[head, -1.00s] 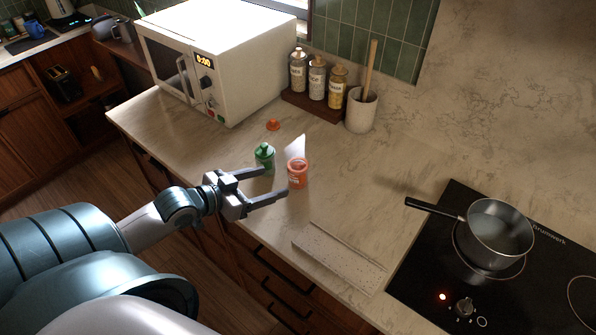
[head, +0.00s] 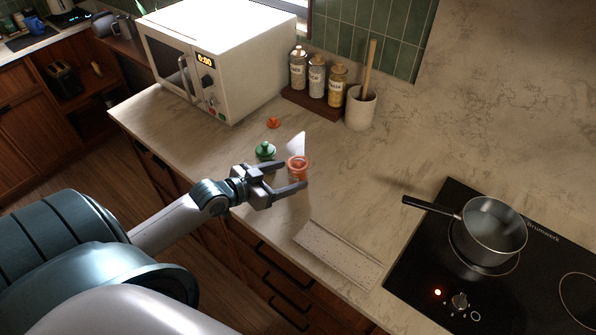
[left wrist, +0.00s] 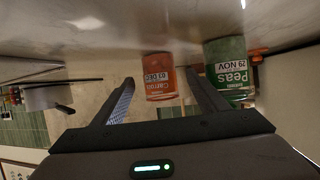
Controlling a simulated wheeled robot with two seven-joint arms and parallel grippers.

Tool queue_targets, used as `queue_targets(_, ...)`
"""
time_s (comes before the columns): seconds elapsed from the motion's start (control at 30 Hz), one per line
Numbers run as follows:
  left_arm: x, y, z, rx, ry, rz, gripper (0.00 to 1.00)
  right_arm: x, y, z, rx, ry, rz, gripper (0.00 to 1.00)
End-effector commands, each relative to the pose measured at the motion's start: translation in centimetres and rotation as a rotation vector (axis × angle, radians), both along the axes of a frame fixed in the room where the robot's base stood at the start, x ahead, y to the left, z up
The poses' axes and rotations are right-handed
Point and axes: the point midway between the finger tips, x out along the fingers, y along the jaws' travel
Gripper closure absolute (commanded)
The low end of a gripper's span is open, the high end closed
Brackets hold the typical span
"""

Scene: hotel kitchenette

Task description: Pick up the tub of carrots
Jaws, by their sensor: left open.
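The tub of carrots (head: 297,169) is a small orange tub standing on the counter, its top apparently open. In the left wrist view, which is upside down, the tub (left wrist: 158,80) shows a white label and sits between the finger lines, near the tips. My left gripper (head: 294,175) is open and empty, low over the counter, with its fingertips on either side of the tub's near face. The gripper hides the tub's lower part in the head view. I cannot tell if either finger touches it. My right gripper is not in view.
A green Peas tub (head: 265,152) stands close to the left of the carrots, near one finger. The microwave (head: 215,60), spice jars (head: 317,83), utensil crock (head: 361,109) and a pan (head: 490,232) on the hob stand farther off.

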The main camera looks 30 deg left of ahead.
Motion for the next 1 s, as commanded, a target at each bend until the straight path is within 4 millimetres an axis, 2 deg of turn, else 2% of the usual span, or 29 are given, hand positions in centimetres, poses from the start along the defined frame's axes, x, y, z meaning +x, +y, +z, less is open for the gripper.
queue_targets(0.17,0.7,-0.2,-0.2,-0.001,0.0,0.0,0.33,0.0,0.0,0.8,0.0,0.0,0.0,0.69)
queue_targets(0.4,2.8,-0.8,-1.3,-0.002,0.001,0.002,0.33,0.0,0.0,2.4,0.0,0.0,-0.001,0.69)
queue_targets(0.6,4.3,-1.2,-2.2,-0.001,0.0,0.001,0.33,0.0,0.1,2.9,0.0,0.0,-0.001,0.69)
queue_targets(1.0,4.4,-1.2,-2.4,0.001,0.0,0.0,0.33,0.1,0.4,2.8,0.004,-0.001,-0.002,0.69)
